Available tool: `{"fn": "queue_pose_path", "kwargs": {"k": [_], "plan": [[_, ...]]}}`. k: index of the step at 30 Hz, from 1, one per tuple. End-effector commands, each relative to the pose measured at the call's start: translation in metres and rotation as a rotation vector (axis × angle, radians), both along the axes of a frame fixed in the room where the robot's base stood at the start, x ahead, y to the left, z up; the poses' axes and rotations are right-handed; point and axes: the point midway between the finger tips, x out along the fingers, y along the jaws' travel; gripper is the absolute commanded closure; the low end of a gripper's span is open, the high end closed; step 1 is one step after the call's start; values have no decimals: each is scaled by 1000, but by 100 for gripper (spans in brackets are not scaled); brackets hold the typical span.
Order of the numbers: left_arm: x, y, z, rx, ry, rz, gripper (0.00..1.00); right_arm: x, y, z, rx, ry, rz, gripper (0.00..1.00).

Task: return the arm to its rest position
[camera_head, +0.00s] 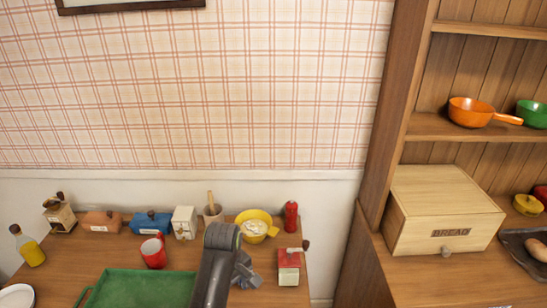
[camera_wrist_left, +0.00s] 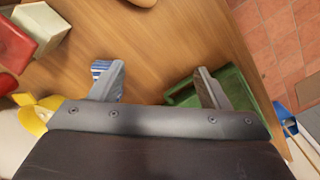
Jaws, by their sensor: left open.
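My left arm rises from the bottom middle of the head view, with the left gripper (camera_head: 245,272) over the right part of the table, between the green tray and the red and white grinder. In the left wrist view the two fingers of the left gripper (camera_wrist_left: 158,75) are spread wide, with bare wooden table seen between them and nothing held. A small blue-and-white striped thing (camera_wrist_left: 100,67) shows by one finger; I cannot tell what it is. My right gripper is not in view.
A bread box (camera_head: 440,210) stands right. Floor tiles (camera_wrist_left: 285,40) show past the table edge.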

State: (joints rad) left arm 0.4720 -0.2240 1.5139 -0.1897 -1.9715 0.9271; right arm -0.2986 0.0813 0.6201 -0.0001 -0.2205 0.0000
Motion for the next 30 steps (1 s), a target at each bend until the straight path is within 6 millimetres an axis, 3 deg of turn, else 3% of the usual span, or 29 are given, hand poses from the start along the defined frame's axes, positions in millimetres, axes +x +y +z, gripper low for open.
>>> {"fn": "queue_pose_path", "kwargs": {"k": [11, 17, 20, 24, 30], "plan": [[-28, 37, -25, -5, -40, -54, 30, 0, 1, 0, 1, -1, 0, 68], [-55, 67, -41, 5, -75, -108, 30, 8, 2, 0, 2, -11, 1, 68], [-76, 87, -50, 18, -98, -149, 30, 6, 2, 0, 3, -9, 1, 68], [-121, 123, -59, 57, -141, -241, 30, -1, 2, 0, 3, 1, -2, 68], [-191, 167, -52, 142, -200, -420, 30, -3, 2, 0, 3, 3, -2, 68]]}}
